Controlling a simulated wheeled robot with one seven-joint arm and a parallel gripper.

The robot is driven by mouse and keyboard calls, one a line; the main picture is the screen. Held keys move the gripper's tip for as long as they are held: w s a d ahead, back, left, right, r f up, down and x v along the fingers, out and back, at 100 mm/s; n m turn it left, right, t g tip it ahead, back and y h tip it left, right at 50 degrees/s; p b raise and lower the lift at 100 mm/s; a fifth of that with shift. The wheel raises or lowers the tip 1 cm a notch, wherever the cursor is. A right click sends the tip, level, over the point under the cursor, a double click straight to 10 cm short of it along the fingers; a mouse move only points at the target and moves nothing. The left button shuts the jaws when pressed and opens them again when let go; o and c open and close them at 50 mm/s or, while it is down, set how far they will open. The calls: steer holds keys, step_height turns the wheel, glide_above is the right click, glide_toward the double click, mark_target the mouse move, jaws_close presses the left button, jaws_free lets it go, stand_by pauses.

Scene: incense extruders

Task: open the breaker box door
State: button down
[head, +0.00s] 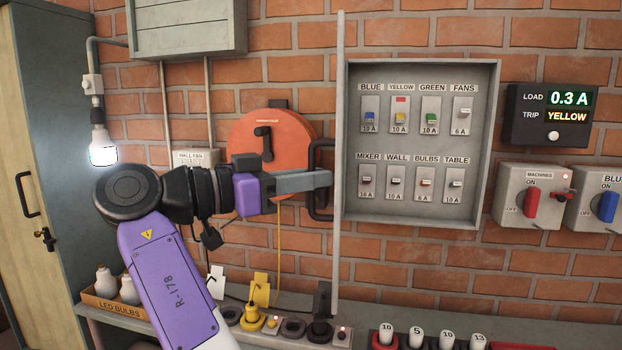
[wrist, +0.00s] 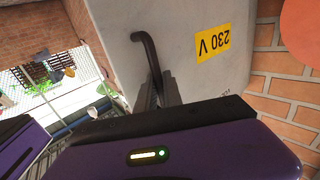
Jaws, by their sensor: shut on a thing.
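The breaker box (head: 493,150) is on the brick wall in the head view, with its rows of breakers exposed. Its grey door (head: 338,110) stands swung out and shows nearly edge-on at the box's left side. The door's dark bar handle (head: 313,160) is on the left-facing side of the door. My gripper (head: 322,180) reaches in from the left and is shut on the handle. In the wrist view the handle (wrist: 146,48) runs into my gripper's fingers (wrist: 158,94), beside the door's grey face (wrist: 190,30) with a yellow 230 V label. The fingers hide part of the handle.
An orange round reel (head: 245,130) hangs behind my gripper. A load display (head: 553,118) and the red machines switch (head: 531,203) are right of the box. A tall cabinet (head: 75,130) stands at the left.

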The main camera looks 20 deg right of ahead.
steer(key=c, duration=1.8)
jaws_free()
steer(key=a, duration=0.2)
steer(key=a+b, duration=0.1)
steer(key=a, duration=0.4)
steer(key=shift+s+a, duration=0.35)
steer(key=shift+a, duration=0.05)
